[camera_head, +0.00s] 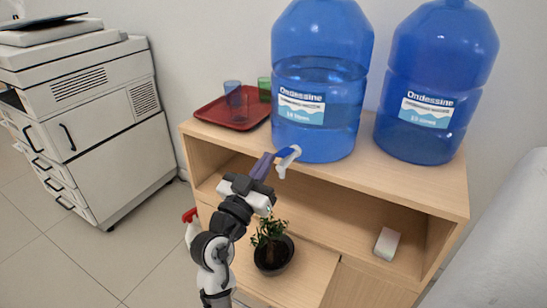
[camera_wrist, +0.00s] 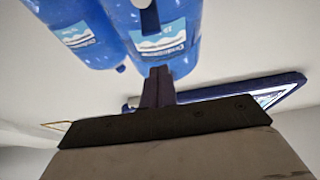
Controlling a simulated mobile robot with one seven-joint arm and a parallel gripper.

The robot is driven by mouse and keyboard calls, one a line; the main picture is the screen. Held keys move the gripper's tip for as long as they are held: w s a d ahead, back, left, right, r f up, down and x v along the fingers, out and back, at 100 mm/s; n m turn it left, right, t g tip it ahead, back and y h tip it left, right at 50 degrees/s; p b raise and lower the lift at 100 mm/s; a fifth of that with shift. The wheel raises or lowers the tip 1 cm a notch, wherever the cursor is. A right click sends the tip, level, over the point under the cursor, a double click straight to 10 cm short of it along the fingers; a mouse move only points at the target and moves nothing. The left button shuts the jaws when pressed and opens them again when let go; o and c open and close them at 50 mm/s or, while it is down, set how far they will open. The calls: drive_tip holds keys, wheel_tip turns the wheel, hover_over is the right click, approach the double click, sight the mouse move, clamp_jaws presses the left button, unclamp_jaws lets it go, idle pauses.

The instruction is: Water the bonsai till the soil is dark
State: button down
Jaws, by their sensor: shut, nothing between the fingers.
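The bonsai (camera_head: 268,229) has green leaves and stands upright in a dark round pot (camera_head: 274,262) on the cabinet's lower level. Its soil is too dark and small to judge. My gripper (camera_head: 265,164) is shut and empty, above and behind the plant, by the cabinet's top front edge. Its dark fingers also show together in the wrist view (camera_wrist: 155,88). A small blue-and-white part (camera_head: 288,158) shows just beyond the fingertips; I cannot tell if they touch it. A red-and-white object (camera_head: 190,216), partly hidden by my arm, shows left of the plant.
Two large blue water jugs (camera_head: 318,140) (camera_head: 425,145) stand on the wooden cabinet (camera_head: 400,185). A red tray (camera_head: 215,116) holds a blue cup (camera_head: 232,92) and a green cup (camera_head: 264,88). A small white-and-green box (camera_head: 387,243) lies on the shelf. A printer (camera_head: 100,140) stands left.

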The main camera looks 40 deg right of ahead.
drive_tip(key=b+v, duration=0.1)
drive_tip(key=v, duration=0.4)
drive_tip(key=shift+r, duration=0.15)
idle(1.5)
